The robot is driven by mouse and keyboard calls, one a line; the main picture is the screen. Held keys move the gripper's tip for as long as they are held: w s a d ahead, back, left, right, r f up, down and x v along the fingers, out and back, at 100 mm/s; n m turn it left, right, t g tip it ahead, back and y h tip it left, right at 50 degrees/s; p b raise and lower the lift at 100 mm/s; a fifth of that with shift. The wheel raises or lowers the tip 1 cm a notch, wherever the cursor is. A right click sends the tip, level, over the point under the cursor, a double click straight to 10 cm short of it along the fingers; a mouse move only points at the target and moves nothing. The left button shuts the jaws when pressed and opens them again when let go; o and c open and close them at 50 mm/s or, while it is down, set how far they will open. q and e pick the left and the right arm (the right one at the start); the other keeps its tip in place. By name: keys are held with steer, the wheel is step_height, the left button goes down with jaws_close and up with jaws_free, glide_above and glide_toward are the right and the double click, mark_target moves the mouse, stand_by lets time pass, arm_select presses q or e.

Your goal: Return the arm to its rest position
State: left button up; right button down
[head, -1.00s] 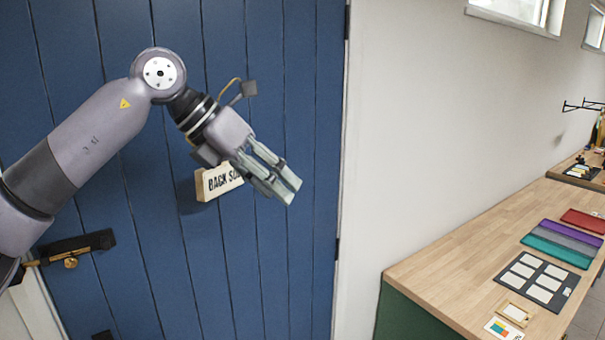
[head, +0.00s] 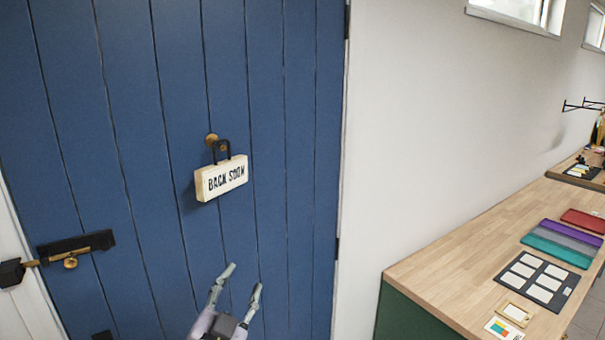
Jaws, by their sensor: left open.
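My left gripper (head: 241,279) is at the bottom of the head view, in front of the blue door. Its two fingers point up and stand apart, with nothing between them. The rest of the left arm is below the picture. A "BACK SOON" sign (head: 221,178) hangs by a dark loop from a brass knob (head: 211,139) on the door. The sign is a little tilted and is apart from the gripper, above it. My right gripper is not in view.
The blue door (head: 130,110) fills the left side, with a dark latch (head: 76,247) at its left edge. A wooden counter (head: 440,270) on the right bears coloured trays (head: 558,243), a dark card panel (head: 538,279) and small cards. The white wall (head: 420,130) between is bare.

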arm_select(q)
steer(key=s+a+f+n+g+y, duration=0.1)
steer(key=s+a+f+n+g, duration=0.15)
steer(key=f, duration=0.35)
steer(key=s+a+f+n+g+y, duration=0.1)
steer(key=s+a+f+g+y, duration=0.1)
steer(key=s+f, duration=0.3)
steer(key=s+a+f+n+g, duration=0.15)
steer(key=s+f+g, duration=0.35)
steer(key=s+f, duration=0.5)
steer(key=s+a+f+n+g, duration=0.1)
steer(key=s+a+f+g, duration=0.35)
steer(key=s, duration=0.95)
step_height(320, 180, down, 33)
steer(key=d+g+b, duration=0.2)
steer(key=g+b, duration=0.1)
steer(key=b, duration=0.3)
steer(key=s+a+f+b, duration=0.3)
steer(key=s+f+b, duration=0.2)
steer(key=s+f, duration=1.3)
step_height(320, 180, down, 4)
steer(key=shift+f+g, duration=0.1)
steer(key=shift+g, duration=0.3)
